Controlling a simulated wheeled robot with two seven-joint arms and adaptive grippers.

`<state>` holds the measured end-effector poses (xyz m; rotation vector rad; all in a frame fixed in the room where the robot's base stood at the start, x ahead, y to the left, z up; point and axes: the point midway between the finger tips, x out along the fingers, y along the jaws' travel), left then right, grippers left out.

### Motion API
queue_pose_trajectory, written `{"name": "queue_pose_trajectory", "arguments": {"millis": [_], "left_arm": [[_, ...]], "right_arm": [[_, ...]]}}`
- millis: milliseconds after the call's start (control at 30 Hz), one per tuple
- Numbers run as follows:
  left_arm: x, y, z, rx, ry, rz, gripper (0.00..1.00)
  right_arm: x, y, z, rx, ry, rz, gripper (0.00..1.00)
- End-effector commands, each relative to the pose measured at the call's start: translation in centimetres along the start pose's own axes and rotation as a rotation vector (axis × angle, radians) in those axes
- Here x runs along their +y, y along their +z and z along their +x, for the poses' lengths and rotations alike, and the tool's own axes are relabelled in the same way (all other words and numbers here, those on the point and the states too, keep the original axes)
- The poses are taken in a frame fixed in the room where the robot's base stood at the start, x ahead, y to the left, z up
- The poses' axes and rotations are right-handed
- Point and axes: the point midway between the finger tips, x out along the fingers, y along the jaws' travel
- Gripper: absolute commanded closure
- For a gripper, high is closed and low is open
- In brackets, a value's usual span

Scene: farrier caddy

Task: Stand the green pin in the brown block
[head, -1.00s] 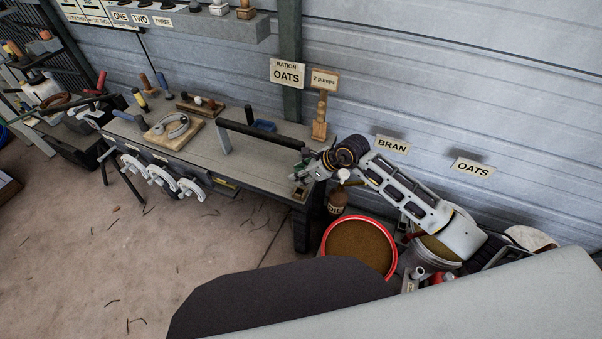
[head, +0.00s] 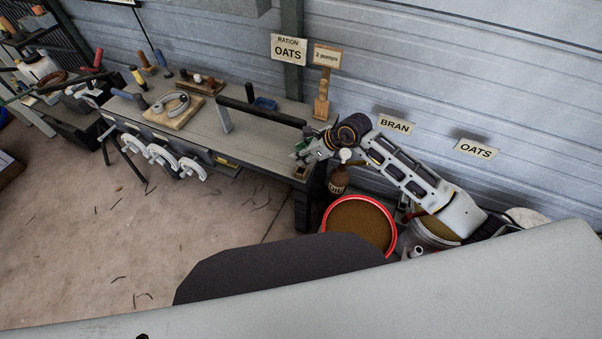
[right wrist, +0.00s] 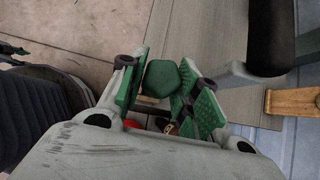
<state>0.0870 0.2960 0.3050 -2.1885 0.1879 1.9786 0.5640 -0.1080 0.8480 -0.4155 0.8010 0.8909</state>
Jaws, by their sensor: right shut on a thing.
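My right gripper (head: 301,154) is over the right front corner of the workbench (head: 262,148). In the right wrist view its green-padded fingers (right wrist: 162,88) are closed on the sides of a green piece, the head of the green pin (right wrist: 161,76). The pin's lower part is hidden in the wrist view.
A black bar handle on a grey post (head: 224,119) stands close left of the gripper. The "2 pumps" sign stand (head: 321,106) is behind it. A brown bottle (head: 338,181) and a red-rimmed tub (head: 328,206) are below, right of the bench.

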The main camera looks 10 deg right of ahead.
Motion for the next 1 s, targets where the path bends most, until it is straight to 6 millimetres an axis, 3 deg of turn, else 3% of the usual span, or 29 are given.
{"name": "queue_pose_trajectory", "arguments": {"millis": [1000], "left_arm": [[0.1, -0.5, 2.0, 0.007, 0.000, -0.001, 0.60]], "right_arm": [[0.0, -1.6, 1.9, 0.000, 0.000, 0.000, 1.00]]}}
